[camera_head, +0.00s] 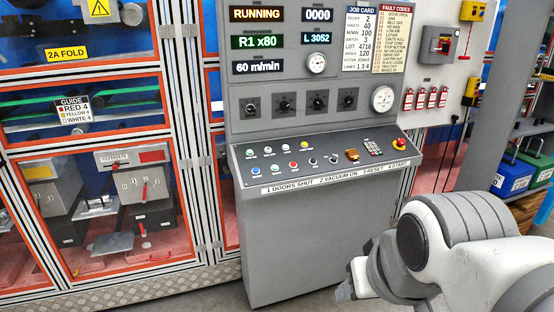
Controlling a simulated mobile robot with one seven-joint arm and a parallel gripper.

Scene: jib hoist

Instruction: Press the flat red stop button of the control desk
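The control desk (330,178) is a grey console with a sloped top in the middle of the head view. A small red button (293,165) sits in the lower row of its panel and looks like the flat stop button. A larger red mushroom button (399,143) on a yellow base is at the panel's right end. My gripper (346,290) is low in front of the desk, below the sloped panel and apart from the red button. Only a grey tip shows, and the wrist hides the rest, so its opening cannot be seen.
Above stands a grey display board (265,79) with knobs and gauges. Glazed machine cabinets (95,276) stand left. Green and blue bins (512,178) are right. A grey post (490,110) rises at right.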

